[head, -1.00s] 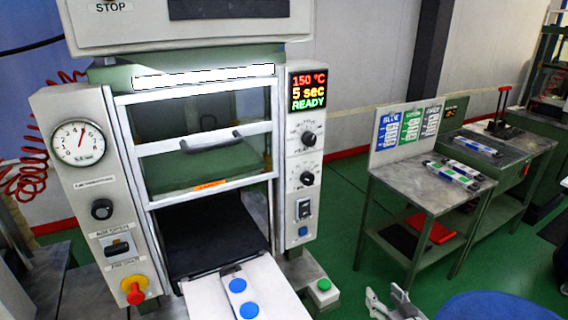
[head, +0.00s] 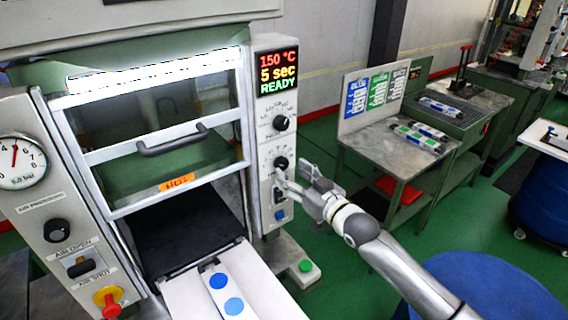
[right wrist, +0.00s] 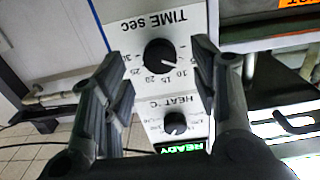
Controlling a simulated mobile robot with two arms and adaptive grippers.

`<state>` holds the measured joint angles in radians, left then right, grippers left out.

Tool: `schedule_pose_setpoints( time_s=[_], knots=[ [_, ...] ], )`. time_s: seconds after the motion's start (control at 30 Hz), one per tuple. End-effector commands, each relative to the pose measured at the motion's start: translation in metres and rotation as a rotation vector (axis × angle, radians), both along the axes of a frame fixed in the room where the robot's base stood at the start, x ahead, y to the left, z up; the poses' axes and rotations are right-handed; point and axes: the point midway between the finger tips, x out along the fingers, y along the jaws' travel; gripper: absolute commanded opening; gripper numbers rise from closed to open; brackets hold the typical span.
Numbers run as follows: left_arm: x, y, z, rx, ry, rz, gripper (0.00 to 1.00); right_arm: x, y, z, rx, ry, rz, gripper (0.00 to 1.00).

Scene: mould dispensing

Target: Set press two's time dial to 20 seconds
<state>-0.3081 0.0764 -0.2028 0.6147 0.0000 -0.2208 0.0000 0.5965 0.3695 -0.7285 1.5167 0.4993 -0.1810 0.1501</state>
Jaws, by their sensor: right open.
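The press's time dial (head: 281,163) is the lower black knob on its right panel. In the right wrist view the black time dial (right wrist: 160,55), labelled TIME sec, appears upside down. The display (head: 277,73) reads 150 °C, 5 sec, READY. My right gripper (head: 291,178) is at the panel, its fingers close to the time dial. In the right wrist view its open fingers (right wrist: 162,62) stand either side of the dial; contact cannot be told. My left gripper is not in view.
The heat knob (head: 281,122) sits just above the time dial. Below are a switch (head: 279,194) and a blue button (head: 280,215). A green button (head: 305,266) is at the base. A side table (head: 395,150) with signs stands to the right.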

Motion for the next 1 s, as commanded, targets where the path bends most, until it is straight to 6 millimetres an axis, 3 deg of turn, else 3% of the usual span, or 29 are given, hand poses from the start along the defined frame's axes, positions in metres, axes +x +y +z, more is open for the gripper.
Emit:
schedule_pose_setpoints(
  time_s=[0.3,0.77,1.0],
  knots=[
    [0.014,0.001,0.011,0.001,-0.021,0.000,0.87,0.028,0.020,0.001,0.001,0.001,0.000,0.55],
    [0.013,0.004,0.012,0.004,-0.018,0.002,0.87,0.035,0.026,0.000,0.000,0.000,0.000,0.55],
    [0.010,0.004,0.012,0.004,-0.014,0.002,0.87,0.035,0.025,0.000,0.000,0.000,0.000,0.28]
  ],
)
